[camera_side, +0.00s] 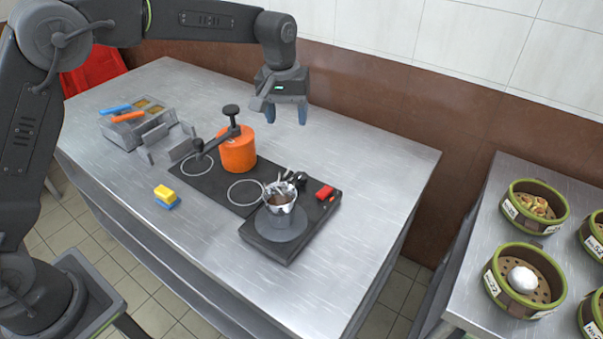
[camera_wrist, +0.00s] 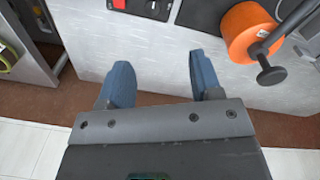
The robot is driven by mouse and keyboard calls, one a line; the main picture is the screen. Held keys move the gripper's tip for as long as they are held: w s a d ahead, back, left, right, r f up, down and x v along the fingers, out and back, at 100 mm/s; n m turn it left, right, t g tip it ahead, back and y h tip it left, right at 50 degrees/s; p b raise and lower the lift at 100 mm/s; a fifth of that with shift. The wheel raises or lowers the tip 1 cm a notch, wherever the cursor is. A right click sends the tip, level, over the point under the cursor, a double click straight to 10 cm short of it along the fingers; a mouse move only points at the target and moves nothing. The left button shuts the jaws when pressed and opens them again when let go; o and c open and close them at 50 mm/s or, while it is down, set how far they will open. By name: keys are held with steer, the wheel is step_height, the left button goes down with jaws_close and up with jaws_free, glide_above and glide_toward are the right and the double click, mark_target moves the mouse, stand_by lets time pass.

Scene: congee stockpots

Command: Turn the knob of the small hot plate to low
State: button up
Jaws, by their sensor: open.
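The small hot plate (camera_side: 262,246) is a black slab near the table's front right, with a small metal pot (camera_side: 279,207) on its round plate. A red part (camera_side: 324,192) and a smaller red part sit at its back right corner. I cannot tell which part is the knob or where it points. In the wrist view, a dark panel with a red part (camera_wrist: 119,4) is cut off by the top edge. My gripper (camera_side: 287,114) is open and empty, high above the back of the table and apart from the hot plate. Its blue fingers also show in the wrist view (camera_wrist: 160,75).
An orange pot (camera_side: 238,155) with a dark handled tool stands on a black double hob left of the hot plate. Metal containers (camera_side: 125,130) and a yellow-and-blue sponge (camera_side: 165,196) lie farther left. Bamboo steamers (camera_side: 525,285) stand on another table. The table's right side is clear.

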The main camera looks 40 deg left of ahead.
glide_above(302, 176)
step_height(302, 176, down, 4)
steer(key=shift+n+g, duration=0.3)
step_height(302, 176, down, 14)
steer(key=shift+a+f, duration=0.1)
steer(key=c, duration=0.9)
